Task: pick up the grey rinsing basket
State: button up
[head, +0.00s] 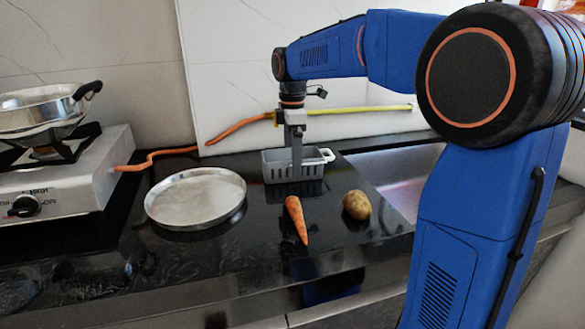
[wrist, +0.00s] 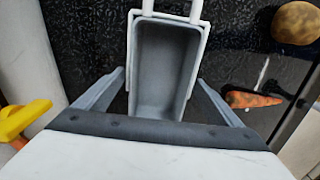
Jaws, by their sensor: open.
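The grey rinsing basket (head: 276,172) stands upright on the black counter in the head view, near the back wall, with a white handle at its right end. In the wrist view the basket (wrist: 166,68) is seen from above, its interior empty where visible and its near end partly hidden by my gripper's body. My gripper (head: 296,172) points down at the basket, and one finger shows in front of its near wall. In the wrist view my gripper (wrist: 160,78) is open, with one finger on each side of the basket. I cannot tell whether either finger touches it.
A carrot (head: 297,220) and a potato (head: 357,205) lie in front of the basket. A round metal tray (head: 196,199) is to its left. Farther left is a stove (head: 75,175) with a pan (head: 40,112). A sink (head: 398,172) lies to the right.

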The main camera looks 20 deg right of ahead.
jog(key=shift+f, duration=0.1)
jog(key=c, duration=1.3)
jog(key=shift+o, duration=0.2)
notch_tip(320, 180, up, 10)
